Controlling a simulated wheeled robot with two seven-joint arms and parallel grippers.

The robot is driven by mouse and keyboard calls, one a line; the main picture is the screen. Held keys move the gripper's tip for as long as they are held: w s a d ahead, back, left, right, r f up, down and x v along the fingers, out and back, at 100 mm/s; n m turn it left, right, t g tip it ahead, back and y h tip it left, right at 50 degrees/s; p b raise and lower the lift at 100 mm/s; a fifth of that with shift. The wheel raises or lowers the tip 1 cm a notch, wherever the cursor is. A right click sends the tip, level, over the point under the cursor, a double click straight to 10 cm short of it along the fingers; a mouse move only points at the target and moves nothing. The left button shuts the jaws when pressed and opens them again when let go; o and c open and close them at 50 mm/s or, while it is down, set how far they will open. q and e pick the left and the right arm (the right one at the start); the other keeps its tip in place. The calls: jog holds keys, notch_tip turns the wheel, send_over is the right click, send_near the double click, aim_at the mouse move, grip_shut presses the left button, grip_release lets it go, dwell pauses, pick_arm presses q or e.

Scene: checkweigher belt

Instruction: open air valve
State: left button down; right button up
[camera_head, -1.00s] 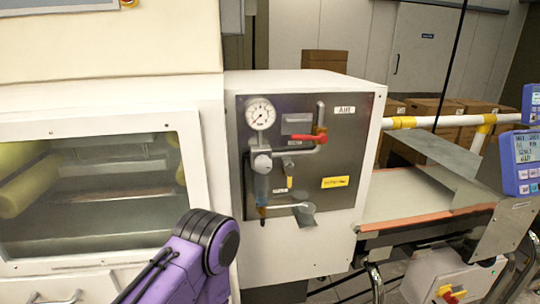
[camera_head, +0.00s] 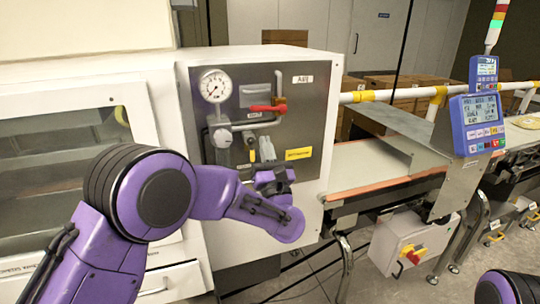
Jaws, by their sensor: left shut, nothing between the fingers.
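The air valve's red lever (camera_head: 262,108) is on the grey AIR panel (camera_head: 318,110), lying roughly level and pointing left from its pivot on the upright pipe. A round white pressure gauge (camera_head: 215,86) is to its upper left. My left gripper (camera_head: 266,147) is in front of the panel, below the lever and apart from it in the picture. Its fingers point up and are shut with nothing between them. My left wrist and forearm hide the lower part of the panel. My right gripper is out of view; only a bit of my right arm shows at the lower right corner.
A yellow label (camera_head: 298,153) is right of my gripper. A conveyor belt (camera_head: 375,160) runs right of the cabinet, with a blue display (camera_head: 477,125) above it. A box with a red-yellow switch (camera_head: 408,250) hangs below. A windowed machine (camera_head: 50,150) is at left.

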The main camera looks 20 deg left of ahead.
aim_at(267, 109)
pick_arm(q)
jog(key=r+p, duration=0.1)
jog(key=w+r, duration=0.1)
jog(key=r, duration=0.1)
jog(key=w+a+r+p, duration=0.1)
jog(key=r, duration=0.1)
jog(key=shift+w+p, duration=0.2)
jog(key=shift+p, duration=0.1)
jog(key=shift+w, duration=0.1)
